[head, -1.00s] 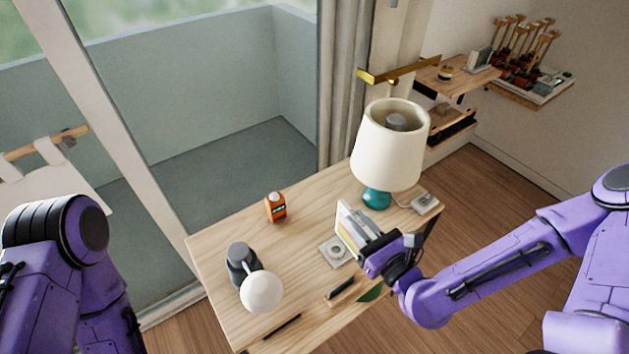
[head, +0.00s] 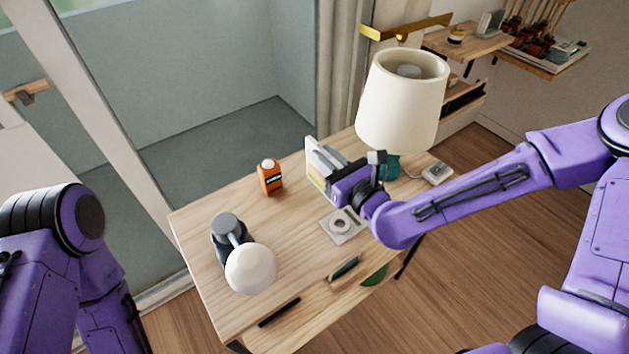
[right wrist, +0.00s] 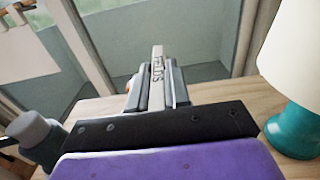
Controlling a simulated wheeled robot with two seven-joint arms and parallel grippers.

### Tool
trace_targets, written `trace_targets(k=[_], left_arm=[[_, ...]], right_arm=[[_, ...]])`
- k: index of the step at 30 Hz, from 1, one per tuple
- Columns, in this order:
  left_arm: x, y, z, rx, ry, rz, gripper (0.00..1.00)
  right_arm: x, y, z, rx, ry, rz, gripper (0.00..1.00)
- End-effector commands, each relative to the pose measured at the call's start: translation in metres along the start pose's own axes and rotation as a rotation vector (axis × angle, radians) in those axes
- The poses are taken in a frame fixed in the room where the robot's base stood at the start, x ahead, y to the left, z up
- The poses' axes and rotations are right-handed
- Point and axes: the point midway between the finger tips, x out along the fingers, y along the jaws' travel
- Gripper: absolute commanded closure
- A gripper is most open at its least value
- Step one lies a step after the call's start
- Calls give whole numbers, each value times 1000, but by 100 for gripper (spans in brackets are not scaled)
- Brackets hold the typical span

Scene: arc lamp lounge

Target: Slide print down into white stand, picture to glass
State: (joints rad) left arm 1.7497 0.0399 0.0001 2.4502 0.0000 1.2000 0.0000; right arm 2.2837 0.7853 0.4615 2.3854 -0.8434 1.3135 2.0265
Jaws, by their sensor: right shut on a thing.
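My right gripper (head: 345,181) is shut on a flat upright piece with a white edge and a coloured face, seemingly the print (head: 318,178). It holds the piece above the back part of the wooden table, left of the lamp. In the right wrist view the piece (right wrist: 157,62) is a narrow pale edge with dark lettering, between the two grey fingers (right wrist: 157,90). Its lower edge and any contact with the table are unclear. I cannot surely make out a separate white stand or its glass. My left arm shows at the left, but its gripper is out of view.
The table (head: 290,215) holds an orange bottle (head: 270,178), a small lamp with a white globe (head: 250,268), a grey plate with a ring (head: 342,226) and a large lamp with a cream shade (head: 402,105). The left-middle tabletop is clear. A wall shelf (head: 468,42) is at back right.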

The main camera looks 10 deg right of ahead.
Motion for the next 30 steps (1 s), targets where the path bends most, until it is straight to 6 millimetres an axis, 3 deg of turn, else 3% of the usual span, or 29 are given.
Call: trace_targets(k=[3,10,15,27,28,30], left_arm=[[-1,0,-1,0,0,0,57],[-2,0,-1,0,1,0,57],[-1,0,-1,0,0,0,57],[4,0,2,0,0,0,57],[2,0,1,0,0,0,57],[2,0,1,0,0,0,57]], right_arm=[[17,2,-20,-2,3,3,100],[38,2,-45,-1,0,2,100],[39,3,-72,1,-1,2,100],[38,2,-80,1,-3,2,100],[38,2,-78,0,-3,2,73],[38,2,-78,0,-3,2,58]])
